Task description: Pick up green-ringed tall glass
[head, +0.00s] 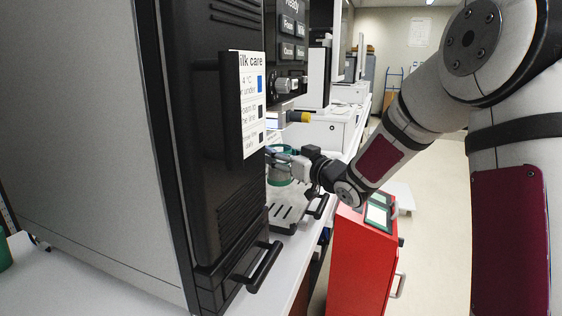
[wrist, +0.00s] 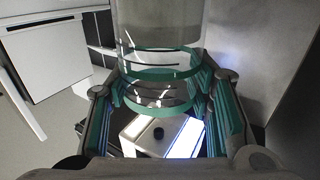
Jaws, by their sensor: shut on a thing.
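The green-ringed tall glass (wrist: 160,62) is clear, with green bands near its lower end in the wrist view. It stands between the two fingers of my gripper (wrist: 168,112), which is shut on it. In the head view the glass (head: 280,165) shows by the coffee machine, above the drip tray (head: 283,214), partly hidden by the black machine in front and by my gripper (head: 283,158). I cannot tell whether the glass touches the tray.
A tall black and grey machine (head: 215,150) with a milk care label stands close on the left. The coffee machine (head: 290,50) is behind it. A red cabinet (head: 360,260) stands on the floor. Open floor (head: 430,200) lies to the right.

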